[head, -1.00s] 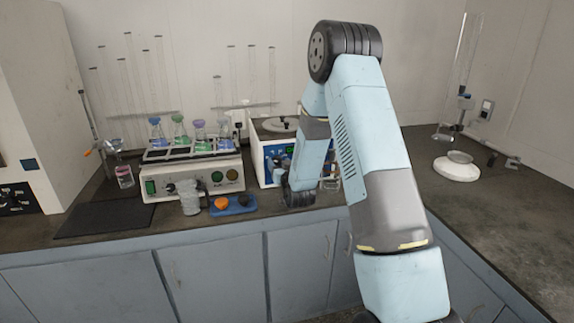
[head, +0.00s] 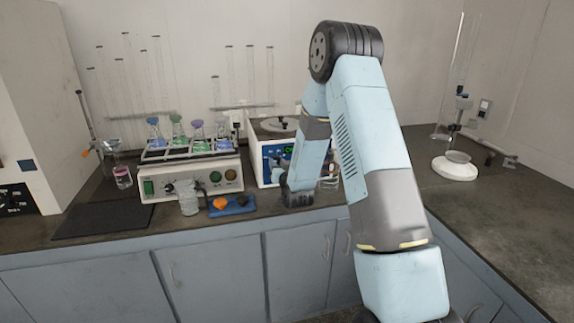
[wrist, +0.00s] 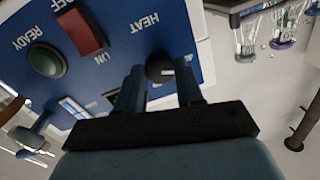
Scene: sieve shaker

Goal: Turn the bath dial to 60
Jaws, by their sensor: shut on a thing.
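The water bath (head: 262,171) is a white box with a blue front panel, in the middle of the back bench in the head view. In the wrist view its blue panel (wrist: 104,60) appears upside down. The dark round dial (wrist: 160,67) is beside the word HEAT. My gripper (wrist: 160,80) has one finger on each side of the dial and is shut on it. The fingers hide part of the dial, and I cannot read its setting or any scale. In the head view my forearm and wrist cover much of the panel.
The panel also has a red switch (wrist: 82,33) and a round green button (wrist: 46,60). Left of the bath stands a shaker (head: 190,178) with several flasks. A beaker (head: 187,198) and a blue tray (head: 240,208) are in front of it.

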